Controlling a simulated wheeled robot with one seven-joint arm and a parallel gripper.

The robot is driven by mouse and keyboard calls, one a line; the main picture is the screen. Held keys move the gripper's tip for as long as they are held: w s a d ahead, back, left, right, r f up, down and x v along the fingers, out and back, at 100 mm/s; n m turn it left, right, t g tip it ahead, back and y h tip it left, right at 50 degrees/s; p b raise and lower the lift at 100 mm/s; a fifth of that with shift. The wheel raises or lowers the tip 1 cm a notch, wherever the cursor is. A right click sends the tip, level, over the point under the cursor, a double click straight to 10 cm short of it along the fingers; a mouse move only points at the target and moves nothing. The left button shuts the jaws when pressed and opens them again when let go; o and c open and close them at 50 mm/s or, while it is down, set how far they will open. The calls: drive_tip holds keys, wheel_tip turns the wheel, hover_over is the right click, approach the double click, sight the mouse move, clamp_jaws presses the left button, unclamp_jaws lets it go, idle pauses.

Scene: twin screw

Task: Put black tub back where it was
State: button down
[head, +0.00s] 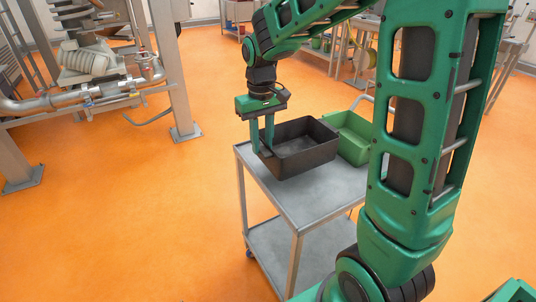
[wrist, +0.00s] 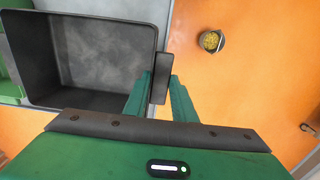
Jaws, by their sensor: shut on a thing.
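The black tub (head: 304,161) is upright and empty at the far end of the grey cart (head: 308,203). My gripper (head: 262,148) points down at the tub's left end, with its fingers shut on the handle there. In the wrist view the tub (wrist: 105,101) fills the upper left, and its handle (wrist: 160,78) sits between the fingertips of my gripper (wrist: 160,82). I cannot tell whether the tub's base touches the cart top. A green tub (head: 353,137) stands on the cart just right of the black one.
The cart top in front of the tub is bare, and a lower shelf (head: 285,255) lies below. A steel machine frame (head: 176,70) stands at the left. Orange floor (head: 110,220) is open left of the cart. A floor drain (wrist: 212,40) shows in the wrist view.

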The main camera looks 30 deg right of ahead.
drive_tip(key=shift+w+d+f, duration=0.1)
drive_tip(key=shift+d+f, duration=0.3)
drive_tip(key=shift+d, duration=0.2)
drive_tip(key=shift+d+f, duration=0.35)
drive_tip(key=shift+d, duration=0.2)
drive_tip(key=shift+f, duration=1.95)
drive_tip(key=c, duration=1.5)
unclamp_jaws()
drive_tip(key=shift+o, duration=0.2)
wheel_tip(320, 180, up, 12)
drive_tip(key=s+d+f+m, duration=0.1)
drive_tip(key=s+d+m, duration=0.1)
drive_tip(key=s, duration=0.7)
drive_tip(key=s+d+f+m, duration=0.2)
drive_tip(key=s+d, duration=0.2)
drive_tip(key=s, duration=0.5)
drive_tip(key=s+d+f+m, duration=0.2)
drive_tip(key=s+d, duration=0.1)
drive_tip(key=s, duration=0.7)
drive_tip(key=shift+d+m, duration=0.25)
drive_tip(key=shift+m, duration=0.15)
